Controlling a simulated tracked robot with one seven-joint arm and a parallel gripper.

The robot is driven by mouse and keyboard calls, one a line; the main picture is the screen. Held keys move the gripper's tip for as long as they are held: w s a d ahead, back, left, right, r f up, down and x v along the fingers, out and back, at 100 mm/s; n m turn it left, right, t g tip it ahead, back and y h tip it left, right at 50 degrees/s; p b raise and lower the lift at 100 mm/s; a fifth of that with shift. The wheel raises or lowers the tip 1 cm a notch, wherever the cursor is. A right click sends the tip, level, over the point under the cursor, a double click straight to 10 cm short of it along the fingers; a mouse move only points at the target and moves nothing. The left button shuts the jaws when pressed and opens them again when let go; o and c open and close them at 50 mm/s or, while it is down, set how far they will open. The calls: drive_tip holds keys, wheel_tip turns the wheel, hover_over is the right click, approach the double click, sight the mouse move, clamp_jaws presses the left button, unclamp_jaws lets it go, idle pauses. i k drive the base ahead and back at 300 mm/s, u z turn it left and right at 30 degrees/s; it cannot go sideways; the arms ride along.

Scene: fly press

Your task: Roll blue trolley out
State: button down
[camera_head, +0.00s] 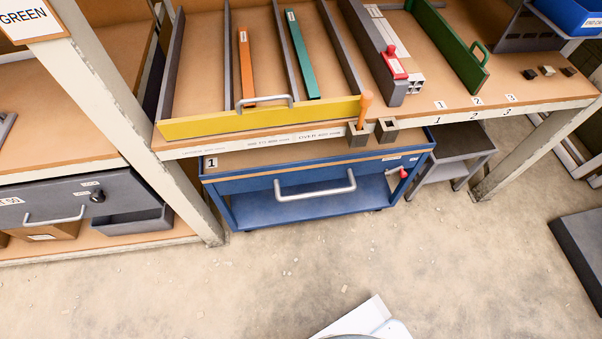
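The blue trolley (260,212) stands under the wooden bench, its front facing me. It has a brown top marked "1", a silver bar handle (316,185) across its front, an open lower shelf, and small wheels partly seen below. A red-tipped lever (403,173) sits at its right front. The back of the trolley is hidden under the bench. My gripper is not in view. A white and grey shape at the bottom edge may be part of my own body, but I cannot tell which part.
The bench (430,116) overhangs the trolley, with a yellow-fronted tray (200,125) on it. Bench legs (190,185) stand on both sides. A grey low stand (455,153) is right of the trolley. A dark slab (584,250) lies at far right. The floor in front is clear.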

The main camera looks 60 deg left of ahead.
sight(281, 184)
drive_tip(key=z, duration=0.2)
drive_tip(key=i, duration=0.15)
drive_tip(key=u, duration=2.5)
drive_tip(key=k, duration=0.95)
drive_tip(key=u, duration=0.2)
drive_tip(key=i, duration=0.95)
drive_tip(key=z, duration=0.1)
